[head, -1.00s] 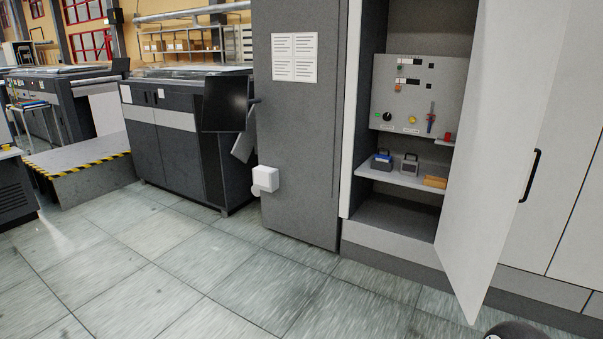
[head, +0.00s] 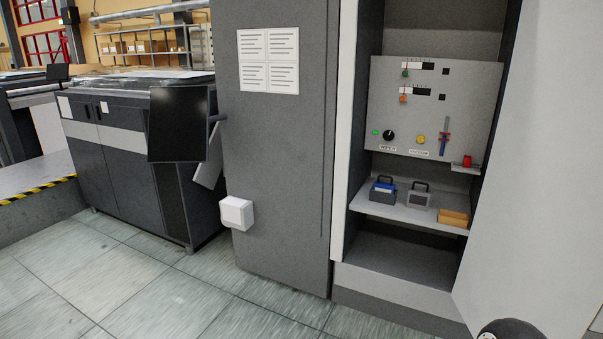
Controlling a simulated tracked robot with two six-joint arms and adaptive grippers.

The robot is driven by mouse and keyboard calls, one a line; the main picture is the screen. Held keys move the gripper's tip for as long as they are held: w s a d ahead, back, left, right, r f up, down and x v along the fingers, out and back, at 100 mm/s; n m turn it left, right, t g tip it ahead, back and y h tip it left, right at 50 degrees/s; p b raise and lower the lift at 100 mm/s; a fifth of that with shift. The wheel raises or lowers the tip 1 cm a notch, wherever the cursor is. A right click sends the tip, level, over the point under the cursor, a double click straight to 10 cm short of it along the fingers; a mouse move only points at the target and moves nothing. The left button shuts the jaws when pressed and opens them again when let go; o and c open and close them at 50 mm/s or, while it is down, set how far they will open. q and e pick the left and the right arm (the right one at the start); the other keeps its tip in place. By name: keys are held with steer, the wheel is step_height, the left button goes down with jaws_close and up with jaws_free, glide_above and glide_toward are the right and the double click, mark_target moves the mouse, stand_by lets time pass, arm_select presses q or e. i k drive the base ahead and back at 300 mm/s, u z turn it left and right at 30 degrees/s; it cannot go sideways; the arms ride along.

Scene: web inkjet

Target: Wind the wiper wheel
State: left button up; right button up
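A grey control panel (head: 440,105) is mounted inside an open cabinet at the right of the head view. A black round knob (head: 389,135) sits at its lower left, beside a lit green button, with a small label below that is too small to read surely. A yellow round knob (head: 421,139) is to its right. A red and blue upright lever or slider (head: 444,137) stands further right. I cannot tell for sure which of these is the wiper wheel. Neither gripper shows; only a dark rounded part, probably of my arm, is at the bottom right edge.
A shelf (head: 400,207) below the panel holds a blue-topped caddy (head: 382,190), a grey caddy (head: 419,195) and a tan block (head: 453,218). The open white door (head: 545,190) stands right. A white box (head: 237,213) juts from the grey column. The floor (head: 140,285) ahead is clear.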

mark_target(388, 134)
steer(key=z, duration=0.1)
steer(key=i, duration=1.5)
steer(key=z, duration=0.3)
steer(key=i, duration=1.85)
steer(key=z, duration=0.15)
